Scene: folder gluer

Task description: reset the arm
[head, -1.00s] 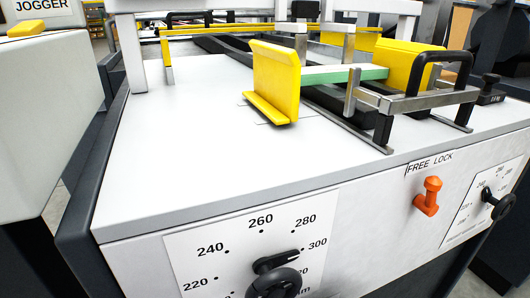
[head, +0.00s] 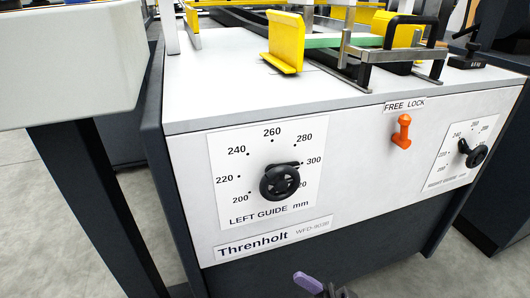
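At the bottom edge of the head view, a dark part with a purple piece (head: 307,283) just shows. It may be the tip of one of my grippers, but too little is visible to tell its opening or whether it holds anything. It is below the machine's front panel and appears apart from the controls. No other gripper part is in view. The task names my arm only, and neither full arm shows.
The folder gluer's front panel (head: 350,150) carries a black left guide knob (head: 281,183) pointing near 300, an orange free lock handle (head: 401,131) and a right guide knob (head: 473,153). A yellow guide (head: 286,45) stands on top. A grey-white machine (head: 70,60) is at left.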

